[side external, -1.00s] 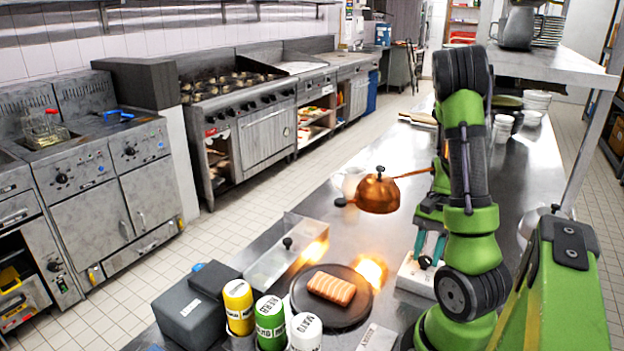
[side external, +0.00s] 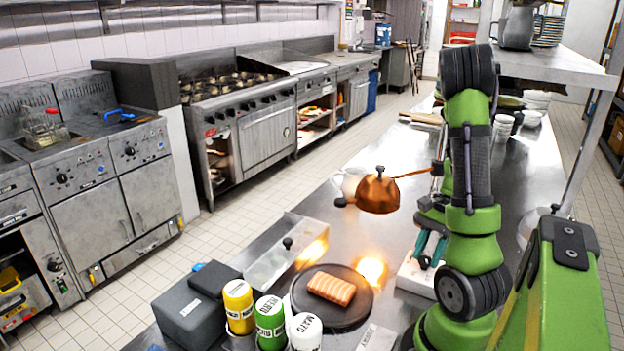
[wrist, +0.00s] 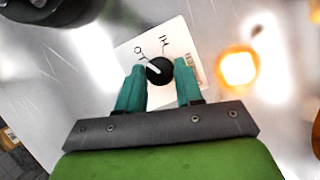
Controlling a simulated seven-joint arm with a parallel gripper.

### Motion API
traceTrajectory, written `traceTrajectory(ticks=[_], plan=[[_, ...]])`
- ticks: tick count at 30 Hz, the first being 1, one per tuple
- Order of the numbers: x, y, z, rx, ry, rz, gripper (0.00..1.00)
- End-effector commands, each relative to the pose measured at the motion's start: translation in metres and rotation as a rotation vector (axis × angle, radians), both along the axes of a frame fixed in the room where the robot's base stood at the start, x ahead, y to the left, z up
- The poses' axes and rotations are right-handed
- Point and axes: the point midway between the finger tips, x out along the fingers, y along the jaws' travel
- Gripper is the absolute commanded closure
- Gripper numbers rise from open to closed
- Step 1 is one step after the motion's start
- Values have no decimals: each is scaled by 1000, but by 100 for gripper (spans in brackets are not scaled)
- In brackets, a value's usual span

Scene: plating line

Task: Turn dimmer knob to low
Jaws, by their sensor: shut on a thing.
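The dimmer knob (wrist: 159,70) is round and black with a white pointer line, on a white plate (wrist: 128,60) marked LO and HI. In the wrist view its pointer is directed up and left, roughly toward the LO mark. My gripper (wrist: 159,80) has its teal fingers on either side of the knob and is shut on it. In the side view my gripper (side external: 431,248) reaches down to the white control box (side external: 413,277), with the knob (side external: 425,262) partly hidden by the fingers.
A copper heat lamp (side external: 378,194) hangs left of my arm. A bright glow (side external: 371,271) lies on the steel counter. A dark plate (side external: 304,297) holds a salmon piece (side external: 332,289). Labelled bottles (side external: 270,322), a grey box (side external: 188,312) and a clear bin (side external: 272,262) stand nearby.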

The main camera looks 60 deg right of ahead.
Motion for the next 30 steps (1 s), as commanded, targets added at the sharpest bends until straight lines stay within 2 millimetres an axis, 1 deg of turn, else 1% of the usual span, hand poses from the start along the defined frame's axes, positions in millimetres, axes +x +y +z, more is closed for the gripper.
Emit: traceTrajectory(ticks=[1, 2, 6, 15, 17, 19, 23, 30], plan=[[0, -1, 1, -3, -1, 0, 95], [0, -1, 1, -3, -1, 0, 60], [0, -1, 1, -2, -1, 1, 39], [0, -1, 1, -1, 0, 2, 39], [0, -2, 4, -3, -2, 3, 39], [0, -6, 12, -5, -4, 2, 39], [-3, -15, 34, -9, -5, 4, 39], [-9, -37, 89, -8, -3, 0, 39]])
